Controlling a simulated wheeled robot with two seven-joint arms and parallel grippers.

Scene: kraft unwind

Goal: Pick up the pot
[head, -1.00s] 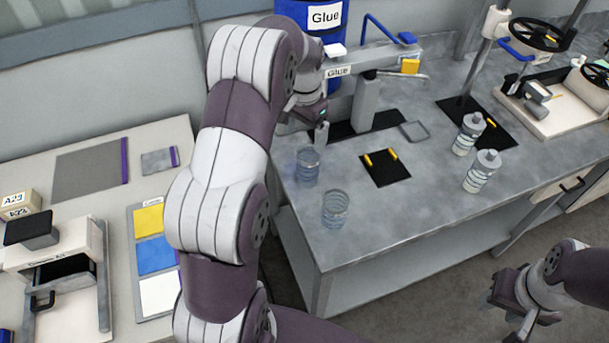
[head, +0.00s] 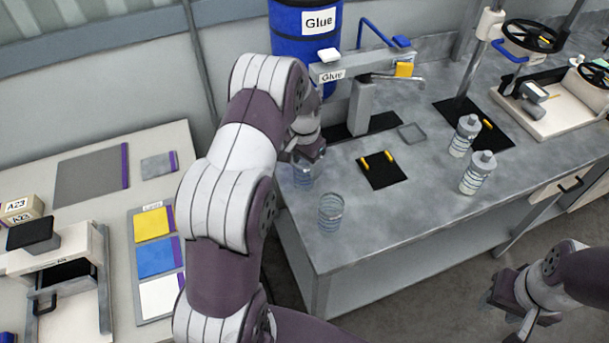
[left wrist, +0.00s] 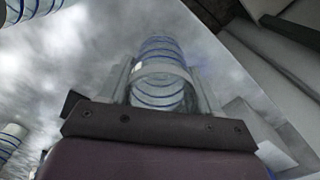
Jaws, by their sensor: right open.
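Two clear pots with blue rings stand near the left end of the grey bench. My left gripper (head: 306,160) has come down over the farther pot (head: 303,178) and hides its upper part. In the left wrist view this pot (left wrist: 160,80) stands between the two fingers, one on each side. I cannot tell whether the fingers press on it. The nearer pot (head: 331,212) stands free, closer to the bench's front edge. My right gripper (head: 497,300) is open and empty, low at the right, away from the bench.
The glue dispenser (head: 362,95) stands behind the pots with a blue barrel (head: 303,50). A black mat (head: 383,177) with yellow pegs lies to the right. Two capped bottles (head: 478,172) (head: 465,136) stand farther right. A side table (head: 105,195) is at the left.

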